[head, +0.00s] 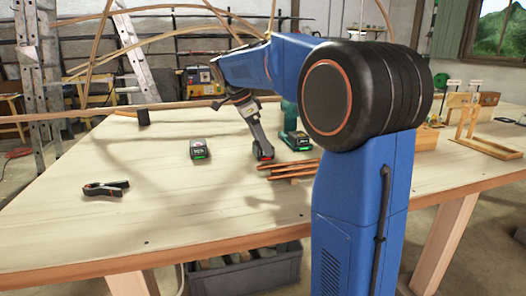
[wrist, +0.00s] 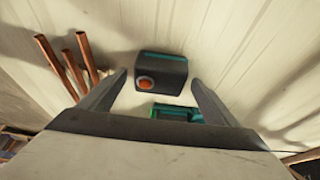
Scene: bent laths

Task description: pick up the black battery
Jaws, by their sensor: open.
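A black battery with a teal strip and a round orange spot shows in the wrist view (wrist: 172,74), lying on the pale tabletop (wrist: 235,30). A teal piece sits just below it in that view; I cannot tell whether it is joined to it. My gripper (wrist: 159,78) is open, its two fingers on either side of the battery and apart from it, with nothing held. In the head view my gripper (head: 258,140) points down over the battery (head: 264,153), which is partly hidden by it.
Copper rods (head: 290,169) lie close to the battery. A teal tool (head: 296,139) stands to the right. Another dark box with green and red marks (head: 200,148) and a black clamp (head: 105,188) lie to the left. The table's front left is mostly clear. A wooden frame (head: 487,147) is far right.

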